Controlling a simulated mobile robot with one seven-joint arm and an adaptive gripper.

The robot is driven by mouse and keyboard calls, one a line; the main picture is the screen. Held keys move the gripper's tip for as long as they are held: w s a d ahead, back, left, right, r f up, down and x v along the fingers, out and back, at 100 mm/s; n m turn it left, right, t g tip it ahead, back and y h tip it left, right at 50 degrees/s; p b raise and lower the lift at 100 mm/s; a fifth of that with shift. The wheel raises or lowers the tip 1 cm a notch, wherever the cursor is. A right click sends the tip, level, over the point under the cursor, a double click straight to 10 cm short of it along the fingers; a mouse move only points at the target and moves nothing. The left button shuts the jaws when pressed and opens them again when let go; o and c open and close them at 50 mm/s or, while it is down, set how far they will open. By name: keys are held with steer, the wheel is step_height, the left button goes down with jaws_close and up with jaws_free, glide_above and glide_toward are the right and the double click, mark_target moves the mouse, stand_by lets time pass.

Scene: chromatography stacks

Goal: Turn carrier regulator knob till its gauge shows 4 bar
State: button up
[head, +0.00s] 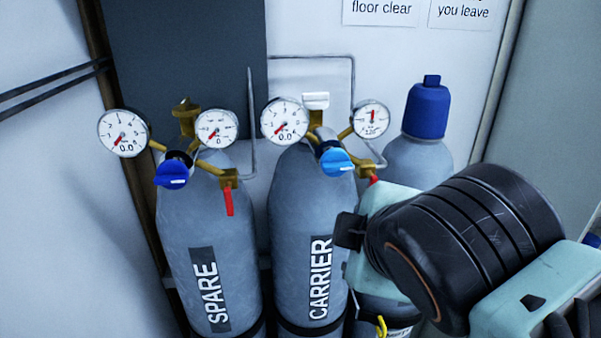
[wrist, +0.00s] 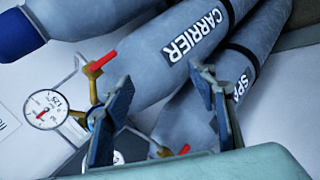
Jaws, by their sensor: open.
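The carrier regulator sits on the grey cylinder labelled CARRIER (head: 322,265). Its light blue knob (head: 335,161) faces forward in the head view. Its left gauge (head: 286,120) reads 0.0, with the red needle pointing lower left. Its smaller right gauge (head: 371,118) has its needle near upright; a gauge showing 125 (wrist: 46,110) is at the left of the wrist view. My gripper (wrist: 162,115) is open and empty, its fingers spread before the cylinders. In the head view a dark finger shows below and right of the knob, apart from it.
The SPARE cylinder (head: 205,270) stands at left with a dark blue knob (head: 172,173), two gauges and a red lever (head: 229,200). The carrier's red lever (wrist: 99,60) shows in the wrist view. A blue-capped cylinder (head: 427,110) stands behind my arm at right.

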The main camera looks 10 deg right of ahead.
steer(key=n+t+b, duration=0.2)
steer(key=n+b, duration=0.1)
steer(key=n, duration=0.3)
steer(key=n+t+y+b, duration=0.2)
steer(key=n+t+b, duration=0.55)
steer(key=n, duration=0.95)
glide_toward(339, 168)
steer(key=shift+g, duration=0.55)
steer(key=w, duration=0.2)
steer(key=w+b, duration=0.1)
steer(key=w, duration=0.1)
steer(key=w+b, duration=0.1)
steer(key=w, duration=0.1)
steer(key=shift+a+r, duration=0.1)
steer(key=shift+r, duration=0.3)
steer(key=shift+w+r+b, duration=0.15)
steer(key=shift+w+b, duration=0.25)
steer(key=shift+w, duration=0.8)
steer(key=shift+c, duration=0.3)
steer(key=c, duration=1.1)
steer(key=shift+m, duration=0.4)
